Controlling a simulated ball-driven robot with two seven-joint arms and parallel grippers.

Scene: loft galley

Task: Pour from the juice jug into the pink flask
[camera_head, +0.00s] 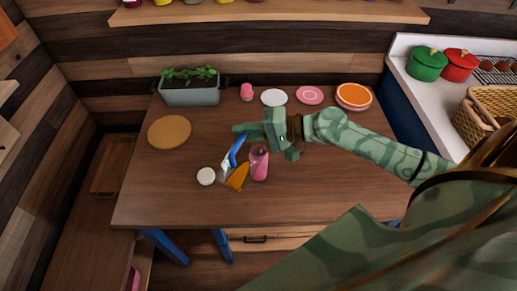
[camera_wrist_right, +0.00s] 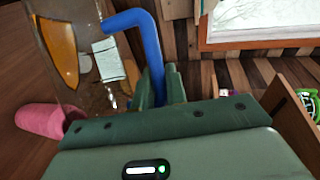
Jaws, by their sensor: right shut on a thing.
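The juice jug (camera_head: 237,178) is clear with a blue handle and orange juice inside. It is tilted just left of the pink flask (camera_head: 259,165). My right gripper (camera_head: 243,131) is shut on the blue handle. In the right wrist view the jug's blue handle (camera_wrist_right: 151,45) runs up from between the fingers (camera_wrist_right: 158,92), with orange juice (camera_wrist_right: 60,50) at the left. The pink flask (camera_wrist_right: 42,118) shows at the lower left there, partly hidden by the gripper body. I cannot tell whether juice is flowing into the flask. My left gripper is not in view.
A white round item (camera_head: 206,176) is left of the jug. A round wooden board (camera_head: 169,132) and a planter (camera_head: 190,92) are at the back left. A small pink item (camera_head: 247,92) and plates (camera_head: 274,97) line the back. The table's front left is clear.

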